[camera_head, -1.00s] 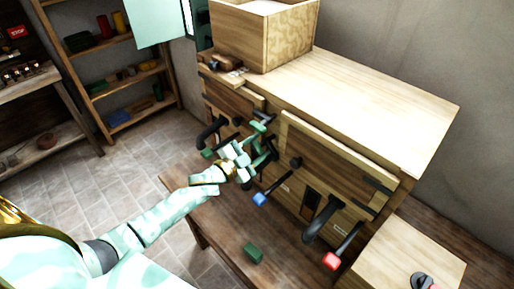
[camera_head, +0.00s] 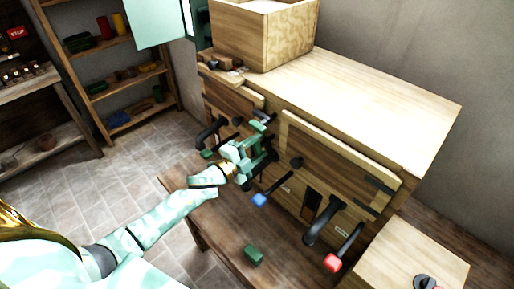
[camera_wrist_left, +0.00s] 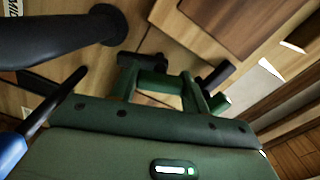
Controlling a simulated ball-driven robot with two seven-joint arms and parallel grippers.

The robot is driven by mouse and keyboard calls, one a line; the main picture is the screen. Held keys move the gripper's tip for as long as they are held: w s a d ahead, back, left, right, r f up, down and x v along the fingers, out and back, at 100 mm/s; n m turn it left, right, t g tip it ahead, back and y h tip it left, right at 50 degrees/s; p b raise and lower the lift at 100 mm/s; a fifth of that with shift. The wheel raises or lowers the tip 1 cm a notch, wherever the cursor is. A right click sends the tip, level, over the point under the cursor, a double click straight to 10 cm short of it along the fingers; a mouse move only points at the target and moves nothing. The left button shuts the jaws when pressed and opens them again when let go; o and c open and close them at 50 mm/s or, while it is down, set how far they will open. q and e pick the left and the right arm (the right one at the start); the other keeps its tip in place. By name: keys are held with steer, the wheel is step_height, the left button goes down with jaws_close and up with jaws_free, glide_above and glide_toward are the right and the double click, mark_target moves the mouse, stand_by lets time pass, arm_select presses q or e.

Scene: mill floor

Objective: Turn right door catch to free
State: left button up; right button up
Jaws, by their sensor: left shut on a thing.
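A wooden cabinet has a left door (camera_head: 226,98) and a right door (camera_head: 335,160) on its front. My left gripper (camera_head: 268,138) is at the strip between the two doors, by the right door's left edge. In the left wrist view its green fingers (camera_wrist_left: 176,80) reach to the cabinet front, with dark parts at their ends. It is shut on what seems to be the right door catch, which is mostly hidden by the fingers. My right gripper is not in view.
A blue-ended lever (camera_head: 260,200) juts out below my gripper, and a red-ended lever (camera_head: 332,262) is further right. A black curved handle (camera_head: 318,222) stands between them. A green block (camera_head: 253,254) lies on the low wooden platform (camera_head: 215,225). An open box (camera_head: 262,35) sits on the cabinet top.

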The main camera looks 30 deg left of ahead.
arm_select(q)
steer(key=o, duration=1)
steer(key=b+v, duration=0.1)
steer(key=v, duration=1.5)
steer(key=shift+s, duration=0.2)
steer(key=shift+f, duration=0.1)
